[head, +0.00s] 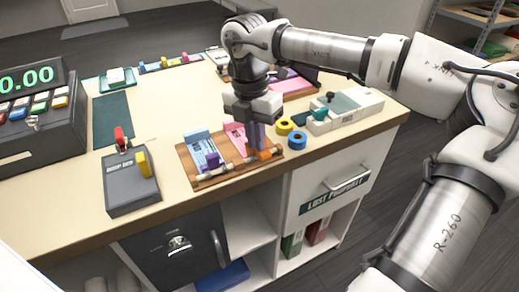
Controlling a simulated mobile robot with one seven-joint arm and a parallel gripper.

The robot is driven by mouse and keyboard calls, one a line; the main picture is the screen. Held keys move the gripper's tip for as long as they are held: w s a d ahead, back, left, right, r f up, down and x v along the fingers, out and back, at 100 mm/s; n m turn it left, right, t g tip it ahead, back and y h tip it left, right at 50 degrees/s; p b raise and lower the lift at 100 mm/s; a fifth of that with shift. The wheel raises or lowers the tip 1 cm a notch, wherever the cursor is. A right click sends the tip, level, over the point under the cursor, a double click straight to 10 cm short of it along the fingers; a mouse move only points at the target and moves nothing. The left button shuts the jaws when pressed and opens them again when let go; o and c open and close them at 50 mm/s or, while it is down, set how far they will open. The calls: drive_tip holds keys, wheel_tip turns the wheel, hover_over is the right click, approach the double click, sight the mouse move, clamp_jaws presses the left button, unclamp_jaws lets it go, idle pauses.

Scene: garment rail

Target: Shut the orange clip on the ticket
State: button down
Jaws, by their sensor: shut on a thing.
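A wooden board (222,178) lies near the front edge of the counter, with a rail along its front. The orange clip (265,155) is at the board's right end. My gripper (258,149) points down there and is shut on the orange clip. A blue ticket (198,145) lies on the left of the board, and a pink ticket (235,133) lies beside it. A purple strip (261,131) shows partly behind my fingers; I cannot tell whether it is a ticket. My gripper hides whether the clip's jaws are closed on anything.
Yellow (284,126) and blue (297,141) tape rolls sit just right of the board. A grey-green machine (345,108) stands farther right. A grey box with red and yellow levers (131,182) is to the left. A cash register (38,110) stands at far left.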

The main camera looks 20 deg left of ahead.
drive_tip(key=shift+t+y, duration=0.3)
drive_tip(key=shift+y, duration=0.3)
drive_tip(key=w+a, duration=0.1)
drive_tip(key=w+a+f, duration=0.2)
drive_tip(key=shift+w+f, duration=0.25)
drive_tip(key=shift+w, duration=0.1)
drive_tip(key=shift+r, duration=0.3)
drive_tip(key=shift+s+d+r+p, duration=0.15)
drive_tip(key=shift+s+r+p, duration=0.15)
drive_tip(key=shift+r, duration=0.3)
drive_tip(key=shift+s+d+r+p, duration=0.15)
drive_tip(key=shift+r+p, duration=0.2)
drive_tip(key=shift+r, duration=0.2)
drive_tip(key=shift+w+r+p, duration=0.1)
drive_tip(key=shift+r+p, duration=0.25)
drive_tip(key=shift+r, duration=0.15)
wheel_tip(320, 180, up, 6)
drive_tip(key=p, duration=0.3)
drive_tip(key=shift+s+d, duration=0.35)
drive_tip(key=shift+s, duration=0.05)
